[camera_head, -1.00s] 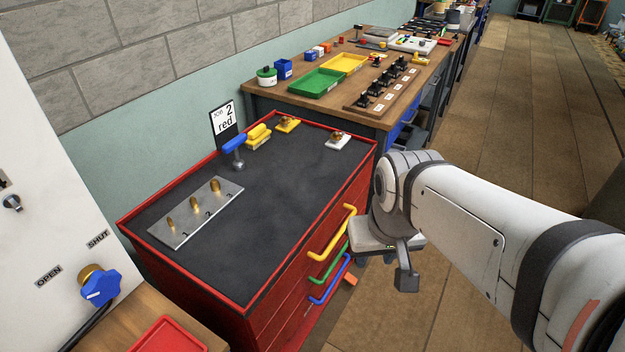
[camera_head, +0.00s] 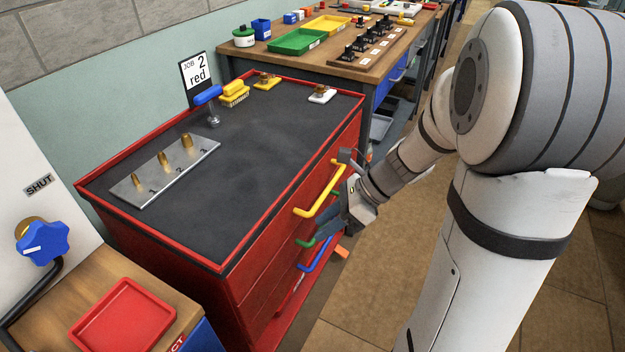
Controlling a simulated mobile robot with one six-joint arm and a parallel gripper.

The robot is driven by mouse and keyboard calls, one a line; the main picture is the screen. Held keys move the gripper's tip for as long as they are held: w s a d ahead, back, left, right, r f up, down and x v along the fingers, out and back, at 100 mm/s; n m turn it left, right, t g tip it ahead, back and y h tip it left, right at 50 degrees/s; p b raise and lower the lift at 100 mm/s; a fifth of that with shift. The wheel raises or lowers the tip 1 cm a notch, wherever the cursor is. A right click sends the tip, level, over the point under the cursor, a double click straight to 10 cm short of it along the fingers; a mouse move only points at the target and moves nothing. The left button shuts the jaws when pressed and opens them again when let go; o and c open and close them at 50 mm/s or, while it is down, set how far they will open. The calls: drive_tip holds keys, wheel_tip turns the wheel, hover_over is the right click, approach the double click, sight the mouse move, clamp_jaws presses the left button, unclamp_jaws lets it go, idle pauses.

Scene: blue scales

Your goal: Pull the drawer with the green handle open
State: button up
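The red cabinet (camera_head: 262,262) has a yellow handle (camera_head: 322,200), a green handle (camera_head: 306,243) below it and a blue handle (camera_head: 315,258) lowest. The drawer fronts look flush and shut. My gripper (camera_head: 338,190) is at the handle side of the cabinet, at about the height of the yellow and green handles. It hides the middle of the green handle. Its dark fingers look spread apart, one near the far end of the yellow handle and one by the green handle. I cannot tell whether they touch either handle.
The cabinet top carries a numbered metal plate (camera_head: 165,172), a blue-handled tool (camera_head: 209,97) and small yellow and white pieces. A red tray (camera_head: 123,316) is at the lower left. A wooden workbench (camera_head: 370,66) stands behind. Floor right of the cabinet is open.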

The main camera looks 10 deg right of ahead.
drive_tip(key=w+d+f+m+t+y+b, duration=0.2)
drive_tip(key=w+d+f+m+t+b, duration=0.4)
drive_tip(key=f+m, duration=0.45)
drive_tip(key=w+d+f+m+t+y+b, duration=0.2)
drive_tip(key=w+d+f+m+t+b, duration=0.15)
drive_tip(key=w+f+m, duration=0.7)
drive_tip(key=shift+m+g, duration=0.25)
drive_tip(key=shift+m, duration=0.25)
drive_tip(key=a, duration=0.1)
drive_tip(key=w+a+b, duration=0.1)
drive_tip(key=a, duration=0.1)
drive_tip(key=w+a+b, duration=0.1)
drive_tip(key=a, duration=0.1)
drive_tip(key=shift+a, duration=0.15)
drive_tip(key=shift+w, duration=0.1)
drive_tip(key=shift+c, duration=0.4)
clamp_jaws()
drive_tip(key=shift+d, duration=0.25)
drive_tip(key=shift+s+a, duration=0.15)
drive_tip(key=shift+s, duration=0.05)
